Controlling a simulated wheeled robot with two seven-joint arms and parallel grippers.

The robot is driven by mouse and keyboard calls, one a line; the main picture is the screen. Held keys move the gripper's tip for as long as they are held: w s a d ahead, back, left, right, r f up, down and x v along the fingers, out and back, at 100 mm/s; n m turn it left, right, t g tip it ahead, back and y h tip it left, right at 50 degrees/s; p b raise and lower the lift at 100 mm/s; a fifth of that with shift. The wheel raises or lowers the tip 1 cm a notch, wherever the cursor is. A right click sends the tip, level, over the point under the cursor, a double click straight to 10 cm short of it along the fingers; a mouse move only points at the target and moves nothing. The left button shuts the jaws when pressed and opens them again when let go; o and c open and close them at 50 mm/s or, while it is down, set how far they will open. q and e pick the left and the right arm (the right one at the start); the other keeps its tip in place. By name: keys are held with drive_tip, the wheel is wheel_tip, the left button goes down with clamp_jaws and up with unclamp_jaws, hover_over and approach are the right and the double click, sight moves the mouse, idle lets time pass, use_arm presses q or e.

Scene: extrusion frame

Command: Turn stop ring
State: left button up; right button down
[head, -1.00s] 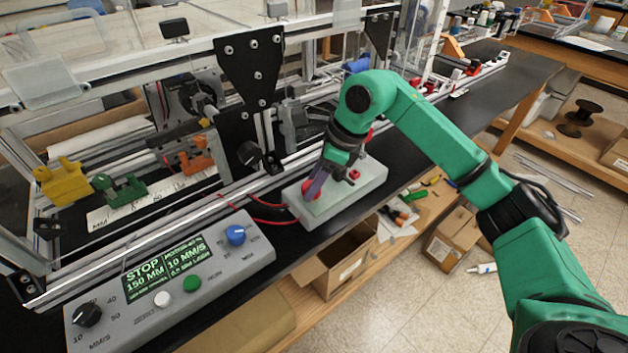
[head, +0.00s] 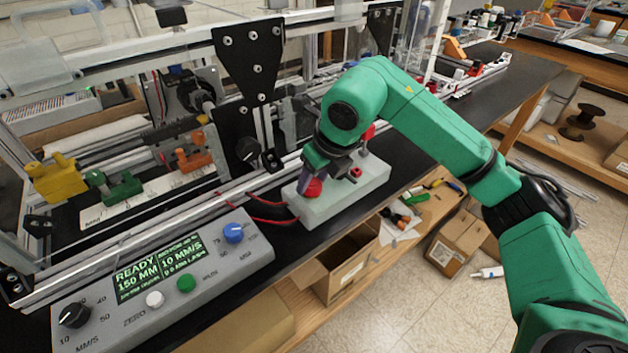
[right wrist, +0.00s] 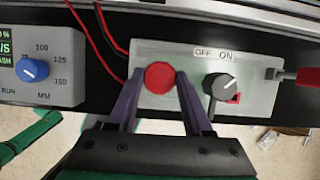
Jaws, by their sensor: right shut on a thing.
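The red round stop ring (head: 313,188) sits on top of a pale box (head: 350,199) on the black bench. It also shows in the right wrist view (right wrist: 159,77). My right gripper (head: 307,182) is shut on the ring from above, with one purple finger on each side of it in the wrist view. The display (head: 161,266) on the grey control panel reads READY, 150 MM and 10 MM/S. My left gripper is not in view.
A black OFF/ON knob (right wrist: 219,86) and a red-handled switch (right wrist: 305,77) are close on the right of the ring. Red cables (head: 262,215) run to the box. The aluminium frame with a black plate (head: 250,62) stands behind.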

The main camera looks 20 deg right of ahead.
drive_tip(key=shift+m+h, duration=0.3)
drive_tip(key=shift+m, duration=0.3)
drive_tip(key=shift+s+f, duration=0.1)
drive_tip(key=shift+c, duration=1.5)
unclamp_jaws()
drive_tip(key=v, duration=1.4)
drive_tip(key=shift+s+r, duration=0.2)
drive_tip(key=shift+r, duration=0.1)
